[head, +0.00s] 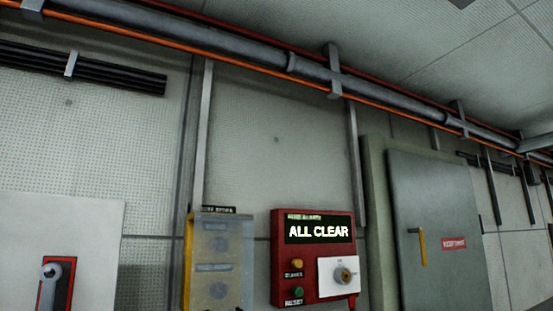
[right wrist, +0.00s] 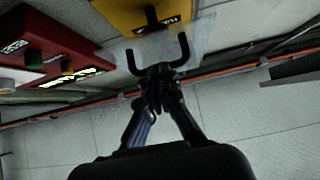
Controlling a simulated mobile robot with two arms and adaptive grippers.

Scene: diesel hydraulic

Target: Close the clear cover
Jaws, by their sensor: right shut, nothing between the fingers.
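The clear cover (head: 220,262) shows in the head view as a greyish see-through panel in front of a yellow box (head: 188,262) on the wall, with faint round shapes behind it. In the right wrist view the clear cover (right wrist: 200,38) juts out beside the yellow box (right wrist: 125,15), apparently swung away from it. A dark U-shaped piece (right wrist: 183,46), seemingly a handle, stands at the cover. My right gripper (right wrist: 160,70) is shut and empty, its tips at the middle of this piece. I cannot tell whether they touch. My left gripper is in neither view.
A red box (head: 313,257) with a lit ALL CLEAR sign, buttons and a knob hangs right of the yellow box. A grey cabinet (head: 440,215) with a yellow handle stands farther right. A white panel (head: 90,230) with a red-backed lever is at the left. Pipes run high above.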

